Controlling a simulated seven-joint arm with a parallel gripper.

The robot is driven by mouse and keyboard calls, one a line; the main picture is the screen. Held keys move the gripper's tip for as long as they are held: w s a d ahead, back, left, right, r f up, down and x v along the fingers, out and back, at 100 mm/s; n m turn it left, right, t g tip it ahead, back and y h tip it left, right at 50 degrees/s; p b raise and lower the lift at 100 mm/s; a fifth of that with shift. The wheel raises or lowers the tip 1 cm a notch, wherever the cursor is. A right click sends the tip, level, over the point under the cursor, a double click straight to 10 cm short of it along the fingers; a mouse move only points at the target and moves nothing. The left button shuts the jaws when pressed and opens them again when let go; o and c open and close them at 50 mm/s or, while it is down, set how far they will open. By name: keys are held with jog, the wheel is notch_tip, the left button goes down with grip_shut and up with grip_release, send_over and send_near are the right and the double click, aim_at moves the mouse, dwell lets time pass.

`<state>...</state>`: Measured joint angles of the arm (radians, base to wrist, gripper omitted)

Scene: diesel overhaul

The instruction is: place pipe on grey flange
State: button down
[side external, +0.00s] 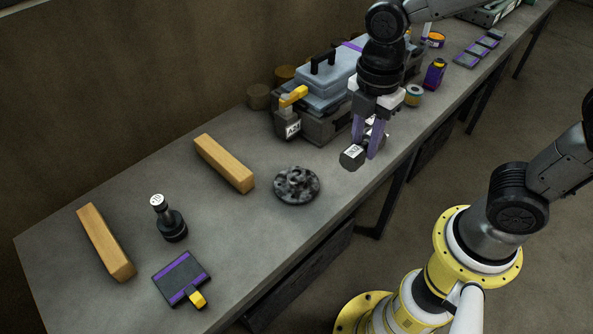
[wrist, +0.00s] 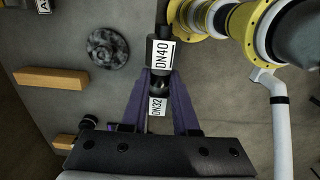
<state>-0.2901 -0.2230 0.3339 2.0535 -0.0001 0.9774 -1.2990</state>
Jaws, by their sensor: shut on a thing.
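The pipe (side external: 352,158) is a dark, short reducer-like piece with white labels. In the wrist view the pipe (wrist: 161,53) reads DN40 on its wider end and DN32 nearer my gripper. My gripper (side external: 367,139) is shut on it with purple fingers and holds it up over the right part of the bench. The fingers (wrist: 160,85) grip either side of its narrower part. The grey flange (side external: 297,186) is a mottled round disc with a raised hub, lying flat on the bench, left of the pipe and apart from it. The flange (wrist: 107,48) also shows in the wrist view, upper left of the pipe.
Two wooden blocks (side external: 224,163) (side external: 105,242) lie on the bench. A black fitting (side external: 171,224) stands between them, near a purple-striped pad (side external: 181,277). A blue-grey toolbox (side external: 327,72) and a labelled part (side external: 291,130) are behind. Bench around the flange is clear.

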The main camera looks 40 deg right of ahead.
jog(key=shift+w+d, duration=0.15)
jog(key=shift+w, duration=0.2)
jog(key=w+a+f, duration=0.2)
jog(key=w+f, duration=0.2)
jog(key=w, duration=0.4)
send_over(297, 172)
jog(key=f, duration=0.5)
jog(key=shift+s, duration=0.25)
jog(key=shift+w+f, duration=0.3)
jog(key=shift+f, duration=1.65)
jog(key=shift+f, duration=0.15)
jog(key=c, duration=0.7)
grip_release()
